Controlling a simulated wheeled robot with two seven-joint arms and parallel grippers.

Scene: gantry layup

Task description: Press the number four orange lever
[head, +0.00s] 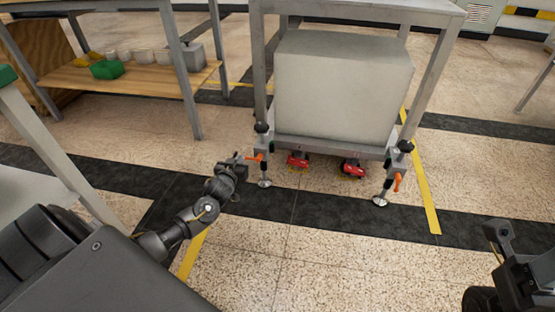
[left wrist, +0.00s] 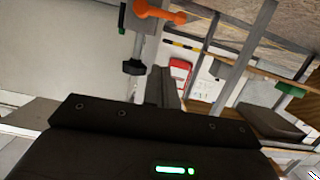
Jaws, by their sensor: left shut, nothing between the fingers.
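Two orange levers show on the front legs of the metal frame. The left orange lever (head: 254,158) sticks out sideways to the left from the left leg, and the right orange lever (head: 398,182) hangs down on the right leg. No number is readable on either. My left gripper (head: 241,160) is shut and empty, just left of the left lever; I cannot tell whether they touch. In the left wrist view an orange lever (left wrist: 160,13) is at the top, beyond the gripper fingers (left wrist: 162,88). My right gripper is at the lower right of the head view, its fingers not clearly seen.
The metal frame (head: 262,70) holds a large grey box (head: 345,90) low between its legs. Red devices (head: 353,168) sit under it. A wooden shelf (head: 140,75) with cups and a green item stands at the left. The floor in front is clear.

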